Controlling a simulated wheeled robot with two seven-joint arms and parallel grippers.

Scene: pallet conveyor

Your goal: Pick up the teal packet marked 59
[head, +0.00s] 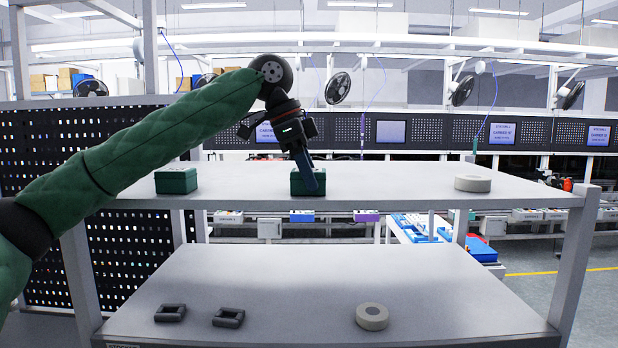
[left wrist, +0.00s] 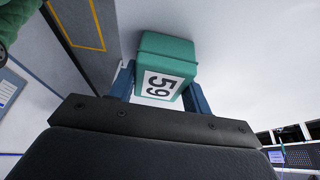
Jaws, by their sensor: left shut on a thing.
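The teal packet marked 59 (left wrist: 166,50) is between the two blue fingers of my left gripper (left wrist: 160,88) in the left wrist view, its white label facing the camera. In the head view this packet (head: 297,184) is at the middle of the upper shelf (head: 400,186), partly hidden behind a finger of my left gripper (head: 308,182). The gripper reaches down from above and is shut on the packet. I cannot tell whether the packet touches the shelf. My right gripper is in neither view.
Another dark green packet (head: 176,181) stands on the upper shelf at the left. A grey disc (head: 472,183) lies at its right. The lower shelf (head: 290,285) holds two dark rectangular rings (head: 228,318) and another grey disc (head: 372,316). The upper shelf between packet and disc is clear.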

